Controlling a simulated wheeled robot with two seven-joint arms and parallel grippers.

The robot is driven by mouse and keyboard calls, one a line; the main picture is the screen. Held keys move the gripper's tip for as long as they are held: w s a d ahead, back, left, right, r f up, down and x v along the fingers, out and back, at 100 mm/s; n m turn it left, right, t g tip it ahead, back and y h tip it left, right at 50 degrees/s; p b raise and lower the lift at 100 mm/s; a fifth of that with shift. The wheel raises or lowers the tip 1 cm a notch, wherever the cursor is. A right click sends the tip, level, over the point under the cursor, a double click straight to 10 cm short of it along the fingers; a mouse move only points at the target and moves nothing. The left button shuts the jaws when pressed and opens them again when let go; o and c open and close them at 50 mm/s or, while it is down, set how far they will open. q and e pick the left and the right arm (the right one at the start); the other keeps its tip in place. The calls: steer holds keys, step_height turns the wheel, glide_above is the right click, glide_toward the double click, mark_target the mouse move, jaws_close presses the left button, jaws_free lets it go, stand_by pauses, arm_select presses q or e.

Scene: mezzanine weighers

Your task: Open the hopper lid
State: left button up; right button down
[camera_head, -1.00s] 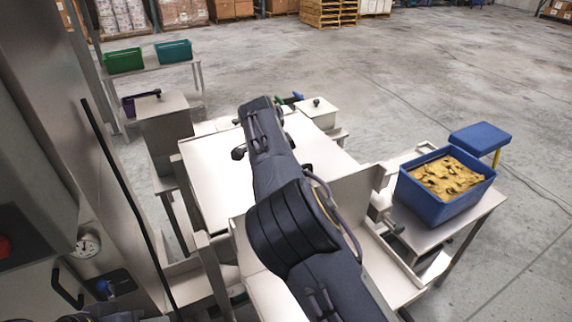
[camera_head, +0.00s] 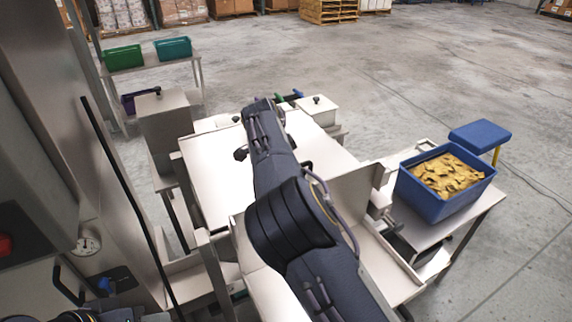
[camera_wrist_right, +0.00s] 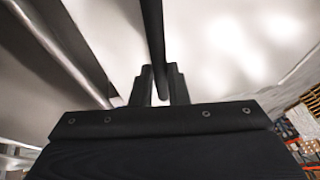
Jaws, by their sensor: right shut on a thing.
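A wide pale metal panel, which looks like the hopper lid (camera_head: 210,172), lies in the middle of the head view under my right forearm. Dark fittings show on it at both sides of the arm. My right gripper is hidden behind the forearm in the head view. In the right wrist view, my right gripper (camera_wrist_right: 160,88) is shut on a dark bar (camera_wrist_right: 152,35), which looks like the lid handle. A bright, pale surface fills the view behind it. My left gripper does not show clearly in either view.
A blue bin (camera_head: 425,200) of yellow-brown pieces stands on a side table at right, near a blue stool (camera_head: 480,136). Lidded metal boxes (camera_head: 163,117) stand around the panel. A machine column with a gauge (camera_head: 86,243) borders the left. Open floor lies beyond.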

step_height(320, 180, up, 9)
steer(key=w+a, duration=0.1)
steer(key=w, duration=0.1)
steer(key=shift+w, duration=0.15)
steer(key=shift+f, duration=0.1)
